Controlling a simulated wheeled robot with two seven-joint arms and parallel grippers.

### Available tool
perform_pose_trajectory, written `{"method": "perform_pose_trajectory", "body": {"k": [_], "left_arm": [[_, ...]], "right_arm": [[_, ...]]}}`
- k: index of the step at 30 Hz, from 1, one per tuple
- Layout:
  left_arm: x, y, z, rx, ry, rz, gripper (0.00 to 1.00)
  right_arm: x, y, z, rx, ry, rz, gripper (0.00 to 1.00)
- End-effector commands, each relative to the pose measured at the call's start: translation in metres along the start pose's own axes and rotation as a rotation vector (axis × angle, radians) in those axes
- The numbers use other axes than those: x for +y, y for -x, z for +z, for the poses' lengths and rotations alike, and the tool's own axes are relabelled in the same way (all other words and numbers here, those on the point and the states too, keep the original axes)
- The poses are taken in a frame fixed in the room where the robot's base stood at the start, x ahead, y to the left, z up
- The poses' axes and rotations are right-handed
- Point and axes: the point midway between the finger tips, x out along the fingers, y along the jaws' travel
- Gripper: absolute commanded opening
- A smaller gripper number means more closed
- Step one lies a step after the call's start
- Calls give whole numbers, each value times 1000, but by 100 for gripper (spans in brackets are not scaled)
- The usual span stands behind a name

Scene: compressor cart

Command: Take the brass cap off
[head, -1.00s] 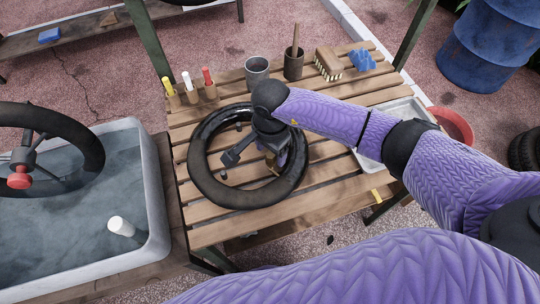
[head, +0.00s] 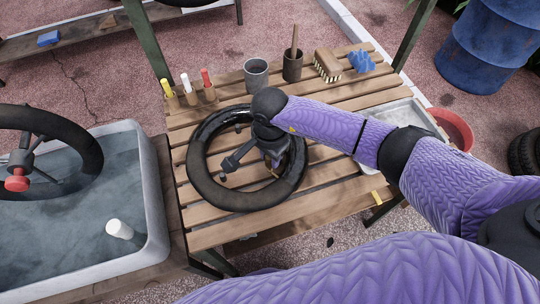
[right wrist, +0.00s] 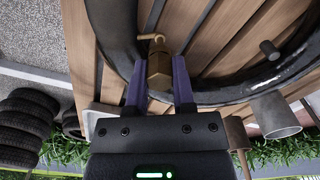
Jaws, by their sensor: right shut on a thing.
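A black ring-shaped tyre (head: 205,185) lies flat on the slatted wooden table. My right gripper (right wrist: 158,85) reaches down inside the ring, near its right side. In the right wrist view its two purple fingers are shut on a brass cap (right wrist: 159,72), one finger on each side. A small hooked brass piece (right wrist: 151,39) shows just beyond the cap, beside the black ring. In the head view the wrist hides most of the cap and fingers. My left gripper is in neither view.
A grey cup (head: 256,75), a brown cup (head: 292,66), a brush (head: 327,66) and a blue sponge (head: 361,62) stand along the table's back. A metal tray (head: 405,112) is at right. A water tub (head: 150,190) stands left, with a wheel (head: 85,150) above it.

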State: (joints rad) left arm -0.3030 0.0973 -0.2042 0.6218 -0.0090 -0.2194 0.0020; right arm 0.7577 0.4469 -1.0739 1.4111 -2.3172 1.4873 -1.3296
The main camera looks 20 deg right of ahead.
Motion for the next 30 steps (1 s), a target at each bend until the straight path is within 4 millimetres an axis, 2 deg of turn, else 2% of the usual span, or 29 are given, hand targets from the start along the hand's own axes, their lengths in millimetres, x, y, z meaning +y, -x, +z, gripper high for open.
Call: {"method": "perform_pose_trajectory", "body": {"k": [2, 9, 14, 18, 24, 30], "left_arm": [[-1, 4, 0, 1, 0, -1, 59], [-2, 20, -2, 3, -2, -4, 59], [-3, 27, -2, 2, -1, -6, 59], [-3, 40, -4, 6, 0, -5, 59], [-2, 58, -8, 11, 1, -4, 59], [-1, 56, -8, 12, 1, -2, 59]], "right_arm": [[-1, 12, 0, 1, 0, -4, 0], [-1, 76, -1, 3, 2, -5, 0], [0, 102, 0, 1, 1, -3, 0], [0, 124, 0, 2, 0, -2, 0], [0, 150, 0, 2, 0, -3, 0], [0, 149, 0, 0, 0, 0, 0]]}}
